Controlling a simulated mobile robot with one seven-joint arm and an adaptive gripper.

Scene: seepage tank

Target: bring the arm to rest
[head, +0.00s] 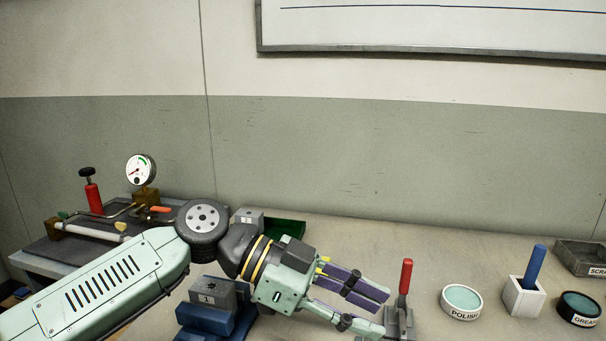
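My arm reaches in from the lower left across the bench (350,240). My gripper (383,314) points right, low over the bench. Its two purple-lined fingers are apart, with nothing seen between them, so it looks open and empty. The fingertips are close to a red-handled clamp (406,277) in the picture; I cannot tell whether they touch it. My arm and gripper hide part of the bench behind them.
Grey numbered blocks (212,292) stand beside my wrist, one on a blue base. A pressure gauge (141,169) rig stands at left. At right are a polish tin (462,301), a white holder (523,297), a grease tin (579,308) and a scrap tray (582,256). The back middle is clear.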

